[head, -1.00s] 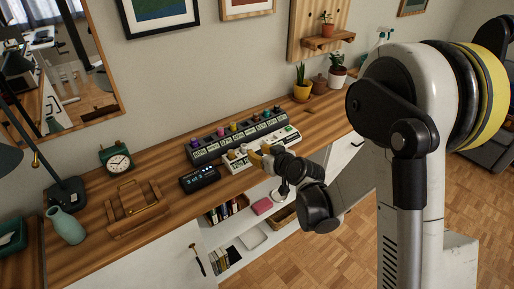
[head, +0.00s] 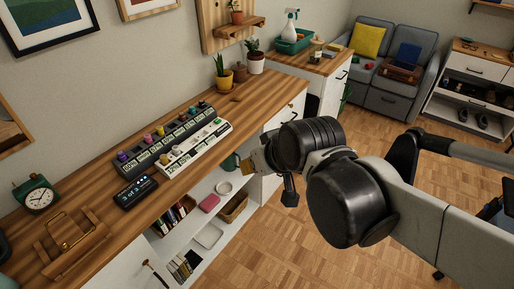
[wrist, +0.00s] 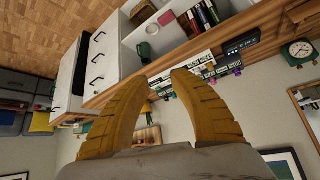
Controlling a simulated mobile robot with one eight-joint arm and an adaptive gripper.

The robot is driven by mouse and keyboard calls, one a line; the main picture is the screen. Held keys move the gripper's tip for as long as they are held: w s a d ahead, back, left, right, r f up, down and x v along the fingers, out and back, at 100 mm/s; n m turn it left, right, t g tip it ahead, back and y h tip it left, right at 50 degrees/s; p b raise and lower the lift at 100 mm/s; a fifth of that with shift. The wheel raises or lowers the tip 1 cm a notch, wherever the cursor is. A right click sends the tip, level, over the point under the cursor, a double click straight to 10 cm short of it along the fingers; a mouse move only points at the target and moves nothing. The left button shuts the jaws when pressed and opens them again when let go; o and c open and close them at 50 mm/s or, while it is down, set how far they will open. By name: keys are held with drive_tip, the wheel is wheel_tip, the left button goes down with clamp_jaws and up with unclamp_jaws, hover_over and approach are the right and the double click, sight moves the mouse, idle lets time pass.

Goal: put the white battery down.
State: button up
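My gripper (wrist: 163,78) has its two yellow fingers apart, with a gap between the tips and nothing seen in it. In the head view my gripper (head: 262,160) is in front of the desk edge, apart from the racks and partly hidden by my wrist. A white rack (head: 205,143) stands on the desk, with a few small pale cylinders at its left part. One whitish cylinder (head: 177,151) may be the white battery; it is too small to be sure. A black rack (head: 168,143) behind it holds several colour-topped cylinders.
A black display box (head: 136,192), a wooden holder (head: 75,245) and a green clock (head: 37,196) stand left on the desk (head: 190,183). Potted plants (head: 255,60) stand at its far end. Open shelves below hold a green mug (head: 230,163).

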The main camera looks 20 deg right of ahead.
drive_tip(key=s+d+m+g+h, duration=0.1)
drive_tip(key=s+d, duration=0.2)
drive_tip(key=s, duration=0.3)
drive_tip(key=shift+f, duration=0.35)
drive_tip(key=shift+s, duration=0.1)
drive_tip(key=shift+c, duration=0.4)
idle(1.2)
